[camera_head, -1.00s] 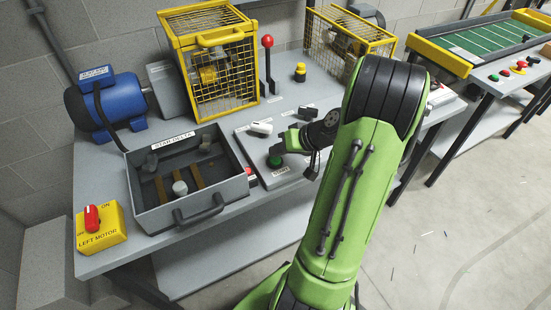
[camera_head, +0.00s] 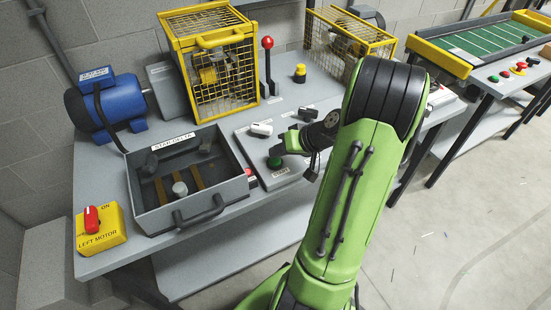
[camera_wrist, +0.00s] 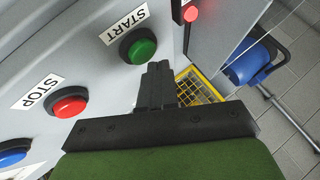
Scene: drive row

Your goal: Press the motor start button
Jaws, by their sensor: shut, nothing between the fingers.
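The green start button (camera_head: 274,162) sits in a dark collar on the grey panel, beside its START label (camera_head: 282,172). In the wrist view the green button (camera_wrist: 140,47) is close to the tips of my gripper (camera_wrist: 160,66), with the START label (camera_wrist: 124,22) beside it. My gripper (camera_head: 281,151) is shut and empty. Its fingertips overlap the lower right edge of the button's collar in the wrist view. I cannot tell whether they touch it. The green cap is mostly uncovered.
A red STOP button (camera_wrist: 68,102) and a blue button (camera_wrist: 12,152) are on the same panel. A lit red lamp (camera_wrist: 190,13) is near START. The open grey STAR-DELTA box (camera_head: 148,215) stands left of the panel; a yellow cage (camera_head: 212,60) and red-knobbed lever (camera_head: 267,65) stand behind.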

